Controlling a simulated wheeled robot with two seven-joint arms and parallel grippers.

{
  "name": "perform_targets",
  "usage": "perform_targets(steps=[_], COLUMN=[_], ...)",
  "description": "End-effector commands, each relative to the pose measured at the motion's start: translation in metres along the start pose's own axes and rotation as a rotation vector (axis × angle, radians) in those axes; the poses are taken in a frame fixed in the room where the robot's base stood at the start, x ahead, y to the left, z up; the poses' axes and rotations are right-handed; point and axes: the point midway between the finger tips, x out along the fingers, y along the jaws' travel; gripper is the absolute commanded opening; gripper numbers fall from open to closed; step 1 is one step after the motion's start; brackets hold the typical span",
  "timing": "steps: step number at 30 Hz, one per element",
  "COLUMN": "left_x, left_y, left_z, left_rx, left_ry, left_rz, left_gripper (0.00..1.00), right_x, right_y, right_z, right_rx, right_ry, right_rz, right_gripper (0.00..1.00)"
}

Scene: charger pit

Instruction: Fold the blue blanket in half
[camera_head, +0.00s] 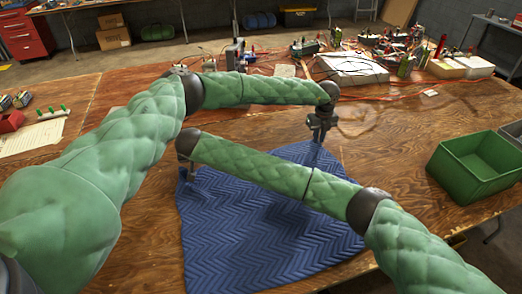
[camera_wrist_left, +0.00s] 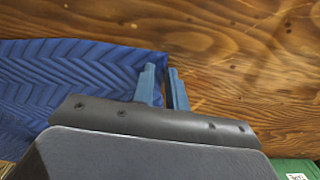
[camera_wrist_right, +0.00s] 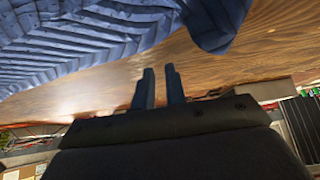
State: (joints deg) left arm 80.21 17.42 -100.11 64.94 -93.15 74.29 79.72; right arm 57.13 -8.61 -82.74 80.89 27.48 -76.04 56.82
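The blue zigzag-quilted blanket (camera_head: 262,232) lies on the wooden table, its far left edge bunched up. My left gripper (camera_head: 318,132) points down at the blanket's far right corner. In the left wrist view the blanket (camera_wrist_left: 70,75) ends in a corner at the fingers of my left gripper (camera_wrist_left: 165,78), which have a narrow gap; whether they pinch the cloth is unclear. My right gripper (camera_head: 186,160), partly hidden behind my right arm, is at the blanket's far left corner. In the right wrist view its fingers (camera_wrist_right: 160,75) stand slightly apart with wood between them, beside the blanket (camera_wrist_right: 85,35).
My arms cross above the blanket, right forearm nearer. A green bin (camera_head: 476,163) stands at the right. Electronics, cables and a white box (camera_head: 350,68) fill the far side. Bare wood lies right of the blanket.

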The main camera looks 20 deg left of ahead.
Motion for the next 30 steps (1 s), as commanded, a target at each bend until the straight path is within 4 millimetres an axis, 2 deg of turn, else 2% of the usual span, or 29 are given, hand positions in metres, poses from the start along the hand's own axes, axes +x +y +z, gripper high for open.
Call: perform_targets(steps=[1,4,23,30], left_x=[0.0006,0.0003,-0.0005,-0.0071], left_y=[0.0039,0.0057,0.0049,0.0048], left_z=[0.0004,-0.0001,-0.0002,-0.0003], left_rx=[-0.001,0.000,0.000,0.000], left_ry=[0.000,0.000,0.001,0.000], left_rz=[0.001,0.001,0.000,0.000], left_gripper=[0.08,0.00,0.00,0.00], right_x=[0.0002,0.0000,-0.0001,-0.0054], right_y=[0.0032,0.0043,0.0044,0.0043], right_z=[0.0001,0.0001,0.0000,-0.0034], right_rx=[0.000,0.000,0.000,0.000], right_ry=[0.000,0.000,0.000,0.001], right_rz=[0.000,-0.001,0.000,0.000], right_gripper=[0.08,0.00,0.00,0.00])
